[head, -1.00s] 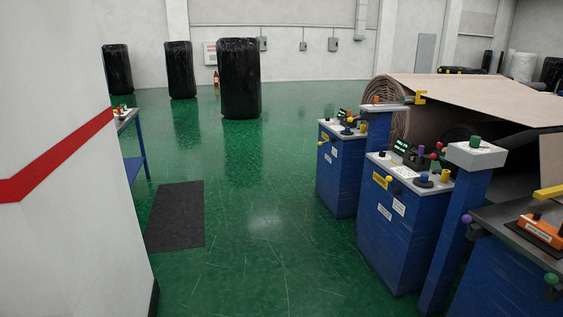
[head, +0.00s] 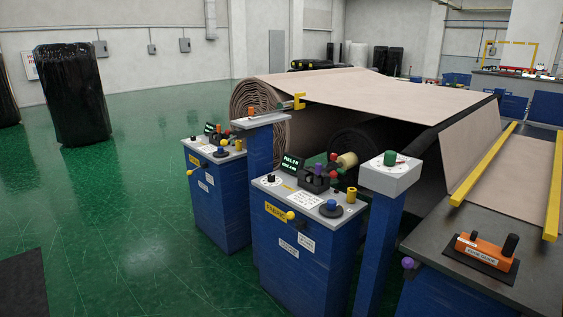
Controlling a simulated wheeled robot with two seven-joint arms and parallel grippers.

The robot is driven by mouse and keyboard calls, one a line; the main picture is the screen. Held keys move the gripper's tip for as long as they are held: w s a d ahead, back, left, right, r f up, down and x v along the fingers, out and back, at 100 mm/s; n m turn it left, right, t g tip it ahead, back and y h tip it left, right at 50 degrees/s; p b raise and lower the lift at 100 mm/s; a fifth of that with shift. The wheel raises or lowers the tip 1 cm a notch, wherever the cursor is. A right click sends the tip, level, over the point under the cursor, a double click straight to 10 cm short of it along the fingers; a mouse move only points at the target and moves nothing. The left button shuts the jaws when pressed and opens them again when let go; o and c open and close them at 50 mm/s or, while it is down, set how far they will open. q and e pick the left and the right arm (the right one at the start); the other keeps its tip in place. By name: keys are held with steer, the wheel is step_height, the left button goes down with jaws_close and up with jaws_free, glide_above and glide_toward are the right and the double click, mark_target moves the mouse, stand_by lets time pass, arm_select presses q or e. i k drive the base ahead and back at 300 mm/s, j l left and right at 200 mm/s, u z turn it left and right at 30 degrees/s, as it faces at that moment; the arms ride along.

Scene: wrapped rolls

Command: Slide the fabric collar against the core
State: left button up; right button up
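A large beige fabric roll (head: 262,97) sits on the machine, its spiral end facing me, with a flat sheet (head: 345,86) running off it to the right. A dark roll end (head: 352,146) shows below the sheet, partly hidden behind the control posts. A yellow bracket (head: 299,101) stands on a post beside the fabric roll's end. A small tan cylinder (head: 347,160) shows in front of the dark roll. I cannot tell which part is the collar or the core. Neither of my grippers is in view.
A blue console (head: 300,245) labelled FABRIC carries knobs and a green display; a smaller blue console (head: 216,190) stands left of it. A dark table (head: 480,240) with an orange tool (head: 484,251) is at right. Green floor (head: 120,215) is open at left. Black wrapped rolls (head: 72,95) stand behind.

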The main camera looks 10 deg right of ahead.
mark_target(335, 164)
steer(key=i+z, duration=0.45)
steer(key=i+j+z, duration=0.45)
steer(key=i, duration=0.2)
steer(key=i+j+z, duration=0.15)
steer(key=i+z, duration=0.3)
steer(key=i+j+z, duration=0.25)
steer(key=z, duration=0.15)
steer(key=i+j+z, duration=0.25)
steer(key=j+z, duration=0.2)
steer(key=i+j+z, duration=0.15)
steer(key=j, duration=0.2)
steer(key=i, duration=0.05)
